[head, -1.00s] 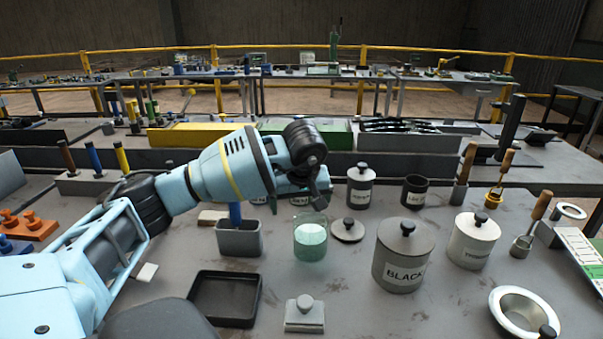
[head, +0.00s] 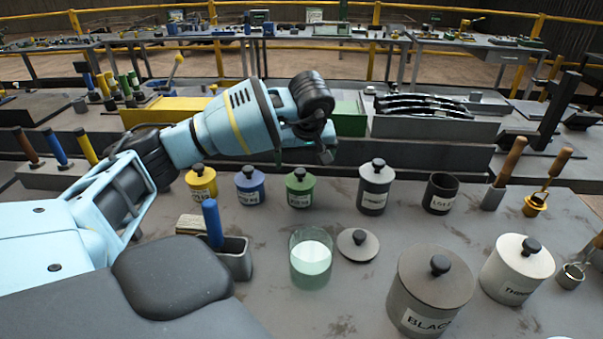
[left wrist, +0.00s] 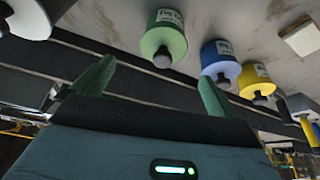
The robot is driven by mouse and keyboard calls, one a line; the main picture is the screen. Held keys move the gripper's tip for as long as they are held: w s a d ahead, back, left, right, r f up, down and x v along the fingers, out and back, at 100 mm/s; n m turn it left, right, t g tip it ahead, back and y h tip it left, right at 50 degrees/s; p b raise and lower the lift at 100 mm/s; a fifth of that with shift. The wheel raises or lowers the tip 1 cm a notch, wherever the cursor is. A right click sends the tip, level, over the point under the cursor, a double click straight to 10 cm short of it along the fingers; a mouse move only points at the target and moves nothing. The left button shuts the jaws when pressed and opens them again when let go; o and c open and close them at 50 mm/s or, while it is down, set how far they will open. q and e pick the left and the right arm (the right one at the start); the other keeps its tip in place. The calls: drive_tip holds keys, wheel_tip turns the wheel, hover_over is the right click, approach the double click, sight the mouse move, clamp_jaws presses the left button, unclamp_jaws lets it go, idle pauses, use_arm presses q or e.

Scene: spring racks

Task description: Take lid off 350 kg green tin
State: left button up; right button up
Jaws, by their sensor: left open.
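The small green tin (head: 300,190) stands on the table with its lid on and a black knob on top. Its label is too small to read surely. It stands between a blue tin (head: 250,187) and a grey labelled tin (head: 373,188). My left gripper (head: 326,152) is above and behind the green tin in the head view, empty. In the left wrist view the picture is upside down; my left gripper (left wrist: 155,88) shows two green fingers spread apart, with the green tin (left wrist: 163,35) beyond them, not touched. My right gripper is not in view.
A yellow tin (head: 201,183) stands left of the blue one. In front are a glass of pale green liquid (head: 311,262), a loose grey lid (head: 358,245) and a large BLACK tin (head: 428,295). An open dark cup (head: 440,194) is at the right. A long rack stands behind.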

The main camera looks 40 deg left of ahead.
sight(301, 173)
use_arm(q)
drive_tip(key=shift+s, duration=0.1)
drive_tip(key=shift+f, duration=0.2)
drive_tip(key=shift+x, duration=3.6)
drive_tip(key=shift+s+a, duration=0.1)
drive_tip(key=shift+c, duration=0.5)
drive_tip(key=c, duration=1)
